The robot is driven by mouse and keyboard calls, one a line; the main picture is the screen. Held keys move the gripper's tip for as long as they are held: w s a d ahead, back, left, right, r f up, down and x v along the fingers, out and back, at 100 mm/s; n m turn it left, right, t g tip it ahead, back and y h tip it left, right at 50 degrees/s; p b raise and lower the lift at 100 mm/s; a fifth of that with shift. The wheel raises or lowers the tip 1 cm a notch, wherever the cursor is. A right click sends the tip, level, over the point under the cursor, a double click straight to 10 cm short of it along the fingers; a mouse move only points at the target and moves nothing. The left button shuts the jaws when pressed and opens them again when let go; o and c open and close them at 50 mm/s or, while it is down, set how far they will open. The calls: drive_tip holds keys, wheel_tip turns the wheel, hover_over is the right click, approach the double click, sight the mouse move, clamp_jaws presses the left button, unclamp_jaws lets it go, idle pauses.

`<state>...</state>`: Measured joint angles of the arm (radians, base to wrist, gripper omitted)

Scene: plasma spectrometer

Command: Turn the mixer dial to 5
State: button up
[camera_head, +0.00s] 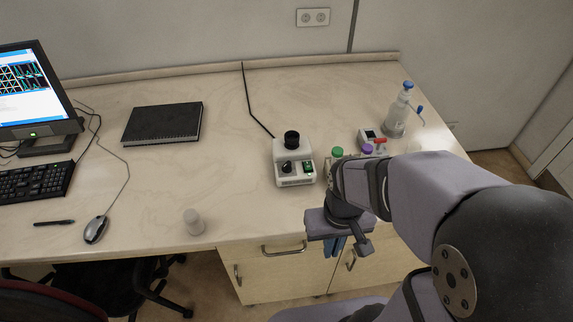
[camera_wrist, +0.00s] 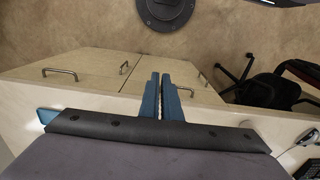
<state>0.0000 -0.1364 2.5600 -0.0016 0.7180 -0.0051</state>
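The mixer (camera_head: 295,181) is a small white device on the counter, with a black round cup (camera_head: 291,139) on top. Its dial (camera_head: 287,168) is a black knob on the left of the front panel, beside a green-lit switch (camera_head: 308,167). The dial's setting is too small to read. My gripper (camera_head: 337,247) hangs in front of the counter's edge, to the right of and nearer than the mixer, apart from it. The mixer is not in the wrist view.
Tubes with green (camera_head: 338,152) and purple (camera_head: 367,149) caps stand right of the mixer, partly behind my arm. A wash bottle (camera_head: 396,120) stands at the back right. A black notebook (camera_head: 163,123) lies behind; counter between is clear.

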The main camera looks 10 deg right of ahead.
drive_tip(key=o, duration=0.5)
drive_tip(key=shift+w, duration=0.1)
drive_tip(key=shift+w+r+n, duration=0.15)
drive_tip(key=shift+w+n, duration=0.15)
drive_tip(key=n+b, duration=0.1)
drive_tip(key=n, duration=2.5)
hover_over(287, 164)
drive_tip(key=shift+f, duration=0.25)
drive_tip(key=shift+f, duration=0.1)
drive_tip(key=shift+f+p, duration=1.4)
drive_tip(key=shift+f, duration=2.15)
clamp_jaws()
